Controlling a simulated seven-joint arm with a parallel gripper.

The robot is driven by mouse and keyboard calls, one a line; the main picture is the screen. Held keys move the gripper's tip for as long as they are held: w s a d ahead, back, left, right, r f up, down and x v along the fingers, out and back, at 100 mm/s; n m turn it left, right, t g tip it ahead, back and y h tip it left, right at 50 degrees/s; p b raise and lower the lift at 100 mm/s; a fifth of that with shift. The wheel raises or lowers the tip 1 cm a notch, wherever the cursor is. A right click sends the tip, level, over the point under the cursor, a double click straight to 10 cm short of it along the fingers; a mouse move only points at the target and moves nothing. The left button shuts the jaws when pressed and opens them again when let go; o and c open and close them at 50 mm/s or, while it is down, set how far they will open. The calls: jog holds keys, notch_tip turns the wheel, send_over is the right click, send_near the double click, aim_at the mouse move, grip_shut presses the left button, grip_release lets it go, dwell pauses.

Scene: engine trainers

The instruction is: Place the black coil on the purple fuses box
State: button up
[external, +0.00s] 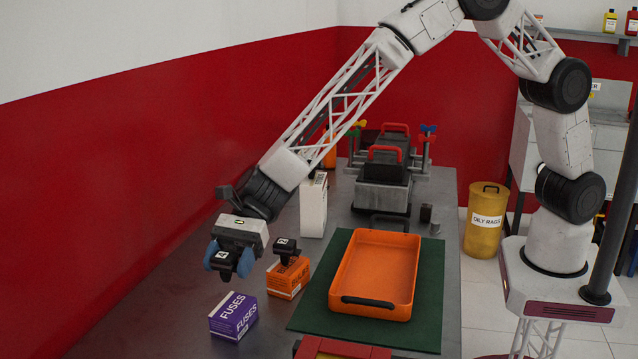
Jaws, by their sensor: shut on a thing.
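The purple fuses box (233,317) sits on the grey bench at the lower left, with its label facing up and front. My gripper (230,257) is above and slightly behind it, with blue fingers pointing down. It is shut on a black coil (224,261) marked with a white 4. The coil is held in the air, apart from the purple box. A second black coil (287,249), marked with a white 2, rests on an orange box (288,277) to the right of the purple box.
An orange tray (343,277) with dark handles lies on a green mat (424,310) to the right. A white box (313,206) stands behind the orange box. An engine trainer (383,184) stands at the back. A red and yellow object (340,349) is at the front edge.

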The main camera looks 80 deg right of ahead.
jog(key=shift+f, duration=0.95)
jog(key=shift+f, duration=0.1)
jog(key=shift+f, duration=1.75)
jog(key=shift+f, duration=0.1)
jog(key=o, duration=1)
jog(key=v, duration=1.2)
